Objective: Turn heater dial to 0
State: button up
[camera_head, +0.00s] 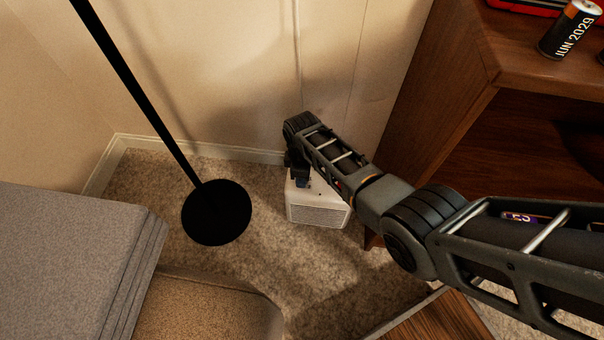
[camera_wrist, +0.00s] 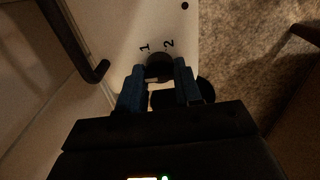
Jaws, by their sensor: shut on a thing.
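The white heater (camera_head: 318,209) stands on the carpet by the wall, with a slatted front. My arm reaches over it from the right, and my gripper (camera_head: 300,180) points down at its top. In the wrist view the heater's white top (camera_wrist: 138,25) carries the printed numbers 1 and 2. The dark round dial (camera_wrist: 159,66) sits just below those numbers, between the blue fingers of my gripper (camera_wrist: 159,84). The fingers are shut on the dial. The 0 mark and the dial's pointer are not clearly visible.
A black lamp pole with a round base (camera_head: 216,212) stands left of the heater. A wooden hutch (camera_head: 440,110) is at the right, with a can (camera_head: 570,28) on top. A grey cushioned seat (camera_head: 70,260) fills the lower left. A dark curved bar (camera_wrist: 75,42) shows beside the heater.

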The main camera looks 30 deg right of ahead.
jog(key=o, duration=1)
jog(key=shift+o, duration=0.2)
jog(key=shift+r+p, duration=2.05)
jog(key=shift+r, duration=1.85)
